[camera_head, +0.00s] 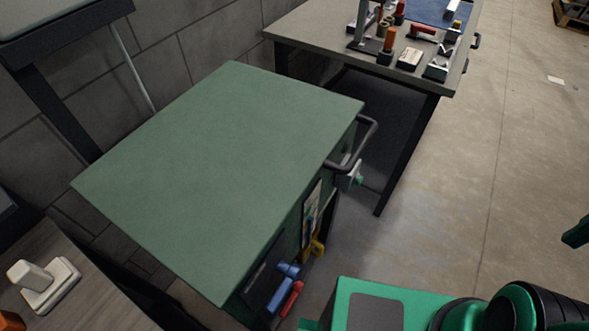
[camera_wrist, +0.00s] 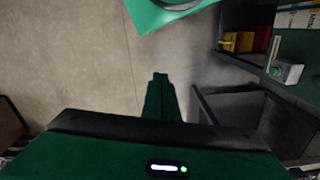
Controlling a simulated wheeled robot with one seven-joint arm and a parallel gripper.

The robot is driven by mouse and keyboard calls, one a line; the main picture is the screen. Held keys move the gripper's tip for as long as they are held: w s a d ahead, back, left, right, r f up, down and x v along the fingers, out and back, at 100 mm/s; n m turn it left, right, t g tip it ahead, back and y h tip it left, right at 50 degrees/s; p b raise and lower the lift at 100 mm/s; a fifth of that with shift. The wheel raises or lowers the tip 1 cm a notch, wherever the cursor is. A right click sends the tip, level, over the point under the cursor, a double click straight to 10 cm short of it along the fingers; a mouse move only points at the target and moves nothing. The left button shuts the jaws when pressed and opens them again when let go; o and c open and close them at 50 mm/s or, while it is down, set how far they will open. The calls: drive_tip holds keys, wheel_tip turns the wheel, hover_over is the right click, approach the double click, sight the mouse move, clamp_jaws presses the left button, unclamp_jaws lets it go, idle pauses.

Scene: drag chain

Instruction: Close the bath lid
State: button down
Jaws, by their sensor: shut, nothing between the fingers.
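A green cabinet with a broad flat green top (camera_head: 220,170) stands in the middle of the head view. The top lies flat over the cabinet and no opening shows; I take this panel to be the bath lid. A dark bar handle (camera_head: 362,150) sticks out at its right edge. The wrist view shows part of a dark green cabinet face (camera_wrist: 303,110) at the right, with a pale box and green knob (camera_wrist: 285,71). My gripper (camera_wrist: 160,80) is shut and empty over bare floor, apart from the cabinet.
A workbench (camera_head: 310,28) with tools stands behind at the top right. Blue (camera_head: 277,290) and red tool handles (camera_head: 290,298) hang on the cabinet's front. A wooden surface (camera_head: 85,295) is at the lower left.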

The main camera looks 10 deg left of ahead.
drive_tip(key=shift+s, duration=0.1)
drive_tip(key=w+a+r, duration=0.3)
drive_tip(key=w+a, duration=0.1)
drive_tip(key=a, duration=0.3)
drive_tip(key=w+a+r+n, duration=0.1)
drive_tip(key=w+a+r, duration=0.25)
drive_tip(key=a, duration=0.35)
drive_tip(key=w+a+r, duration=0.2)
drive_tip(key=w+a, duration=0.3)
drive_tip(key=a, duration=0.2)
wheel_tip(320, 180, up, 6)
drive_tip(key=n, duration=0.2)
hover_over(290, 199)
drive_tip(key=shift+h, duration=0.4)
wheel_tip(290, 199, down, 14)
drive_tip(key=shift+w+f, duration=0.1)
